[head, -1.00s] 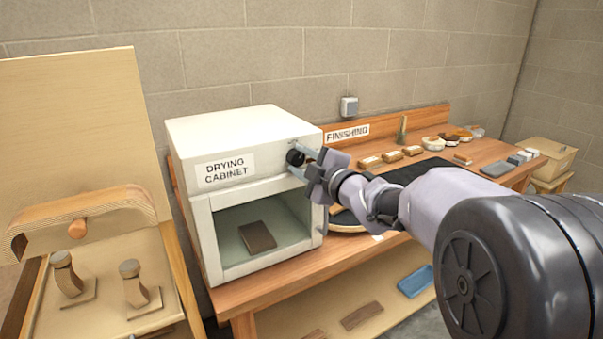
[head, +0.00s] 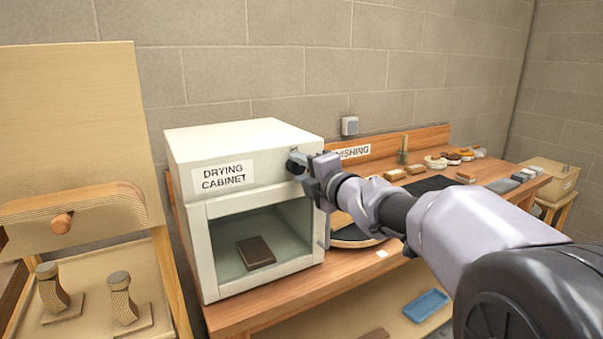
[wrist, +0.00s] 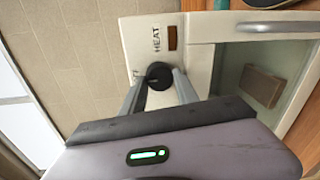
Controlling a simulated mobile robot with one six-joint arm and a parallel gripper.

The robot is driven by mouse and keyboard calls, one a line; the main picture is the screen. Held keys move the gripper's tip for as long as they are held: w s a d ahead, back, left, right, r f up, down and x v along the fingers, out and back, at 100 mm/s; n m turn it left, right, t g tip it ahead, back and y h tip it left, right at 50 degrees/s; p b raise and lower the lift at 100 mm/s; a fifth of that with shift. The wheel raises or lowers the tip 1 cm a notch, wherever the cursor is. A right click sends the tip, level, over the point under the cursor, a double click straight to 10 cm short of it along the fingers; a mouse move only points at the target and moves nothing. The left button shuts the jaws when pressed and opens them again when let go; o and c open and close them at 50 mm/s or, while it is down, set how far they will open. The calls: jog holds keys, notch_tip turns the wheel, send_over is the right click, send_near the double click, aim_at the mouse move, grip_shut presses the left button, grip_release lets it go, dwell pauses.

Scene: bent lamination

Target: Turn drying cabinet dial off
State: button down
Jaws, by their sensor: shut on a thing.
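The white drying cabinet (head: 240,140) stands on the wooden bench, with its label on the front. Its black dial (head: 294,163) is at the upper right of the front. In the wrist view the dial (wrist: 159,75) sits below the word HEAT and a small dark amber indicator (wrist: 172,38). My gripper (head: 299,166) is at the dial, and in the wrist view its two fingers (wrist: 158,88) are shut on the dial from both sides. The dial's pointer mark is too small to read.
The cabinet's open-looking front shows a dark brown block (head: 255,252) inside. A pale door handle (wrist: 275,27) shows in the wrist view. A round dark tray (head: 355,238) and several small blocks lie on the bench to the right. A wooden stand (head: 75,120) is at left.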

dwell(0.4)
jog(key=c, duration=0.9)
grip_release()
jog(key=shift+f, duration=0.1)
